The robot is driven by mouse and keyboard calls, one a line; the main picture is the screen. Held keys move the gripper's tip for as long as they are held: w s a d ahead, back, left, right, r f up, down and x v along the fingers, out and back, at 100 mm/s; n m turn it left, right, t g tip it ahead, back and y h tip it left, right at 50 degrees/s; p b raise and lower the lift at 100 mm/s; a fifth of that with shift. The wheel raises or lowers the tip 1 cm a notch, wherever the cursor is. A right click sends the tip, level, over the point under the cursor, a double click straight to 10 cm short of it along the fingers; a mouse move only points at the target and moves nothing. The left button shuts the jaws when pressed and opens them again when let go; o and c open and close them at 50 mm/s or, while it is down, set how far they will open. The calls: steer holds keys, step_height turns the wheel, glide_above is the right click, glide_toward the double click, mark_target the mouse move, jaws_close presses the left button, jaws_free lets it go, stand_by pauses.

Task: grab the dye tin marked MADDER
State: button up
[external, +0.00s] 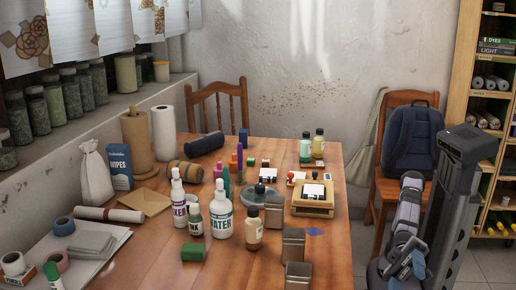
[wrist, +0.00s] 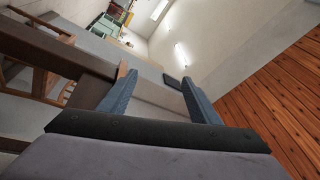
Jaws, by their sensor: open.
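Three grey metal tins stand at the right front of the wooden table in the external view: a rear tin (external: 274,211), a middle tin (external: 293,246) and a front tin (external: 298,276). No marking is readable on them, so I cannot tell which one is MADDER. My gripper (wrist: 157,88) is open and empty in the wrist view, its two blue-grey fingers apart. It points away from the tabletop toward wall and floor, and no tin shows there. In the external view my arm is folded to the right of the table, clear of the tins.
A water bottle (external: 222,212), an amber bottle (external: 253,230) and a green block (external: 194,252) stand left of the tins. A wooden stamp stand (external: 312,207) is behind them. A chair with a backpack (external: 411,140) stands behind my arm. The table's right front edge is close to the tins.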

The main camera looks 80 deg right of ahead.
steer(key=w+d+r+m+t+h+p, duration=0.45)
steer(key=w+r+t+p, duration=0.25)
steer(key=w+r+p, duration=0.4)
steer(key=w+d+r+m+t+h+p, duration=0.5)
steer(key=w+r+p, duration=0.5)
steer(key=p, duration=0.4)
steer(key=n+g+h+p, duration=0.3)
steer(key=n+h+p, duration=0.55)
steer(key=p, duration=1.35)
glide_toward(275, 213)
steer(key=w+m+h, duration=0.1)
steer(key=f+m+h, duration=0.1)
steer(key=shift+w+d+f+m, duration=0.25)
steer(key=shift+w+d+m, duration=0.05)
steer(key=shift+w+d, duration=0.1)
steer(key=shift+w+a+h, duration=0.1)
steer(key=shift+w+h, duration=0.05)
steer(key=shift+h, duration=0.15)
steer(key=shift+w+a+r+t, duration=0.15)
steer(key=shift+t, duration=0.65)
steer(key=shift+w, duration=0.1)
